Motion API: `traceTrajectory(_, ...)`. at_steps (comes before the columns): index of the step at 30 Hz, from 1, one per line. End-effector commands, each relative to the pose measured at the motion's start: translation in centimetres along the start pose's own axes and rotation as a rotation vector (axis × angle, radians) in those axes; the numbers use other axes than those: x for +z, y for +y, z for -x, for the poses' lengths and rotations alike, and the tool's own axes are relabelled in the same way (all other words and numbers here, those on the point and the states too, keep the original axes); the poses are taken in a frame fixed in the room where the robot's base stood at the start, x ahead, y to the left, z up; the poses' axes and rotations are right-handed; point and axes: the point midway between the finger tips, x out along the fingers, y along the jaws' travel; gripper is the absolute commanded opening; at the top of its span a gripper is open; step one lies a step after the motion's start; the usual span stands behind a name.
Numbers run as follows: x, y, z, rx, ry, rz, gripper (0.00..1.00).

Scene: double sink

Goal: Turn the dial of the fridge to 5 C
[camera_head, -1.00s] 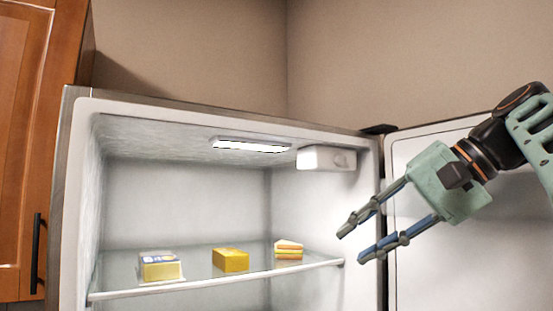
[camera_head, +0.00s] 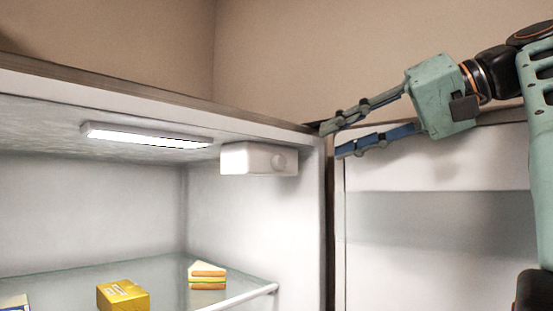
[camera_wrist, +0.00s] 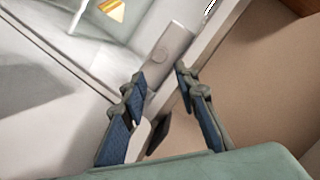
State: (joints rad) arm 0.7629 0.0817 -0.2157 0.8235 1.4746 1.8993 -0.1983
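The open fridge (camera_head: 312,180) fills the left and middle of the head view. No scale or number is readable. My gripper (camera_head: 333,140) is open and empty, to the right of the box and apart from it, near the fridge's right front edge. In the wrist view the control box (camera_wrist: 178,42) and its dial (camera_wrist: 158,54) appear beyond and between the open fingertips (camera_wrist: 159,75).
The fridge door (camera_head: 430,240) stands open at the right, below my gripper. A light strip (camera_head: 145,136) is on the fridge ceiling. A glass shelf (camera_head: 230,298) holds a sandwich (camera_head: 207,276), a yellow box (camera_head: 123,297) and another package (camera_head: 14,303). Space beneath the control box is free.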

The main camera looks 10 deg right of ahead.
Motion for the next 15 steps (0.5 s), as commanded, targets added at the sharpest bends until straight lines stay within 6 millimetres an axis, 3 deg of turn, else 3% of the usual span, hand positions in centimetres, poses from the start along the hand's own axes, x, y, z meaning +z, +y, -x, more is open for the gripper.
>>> traceTrajectory(15,0.2,0.0,-8.8,-0.003,-0.004,-0.003,0.28)
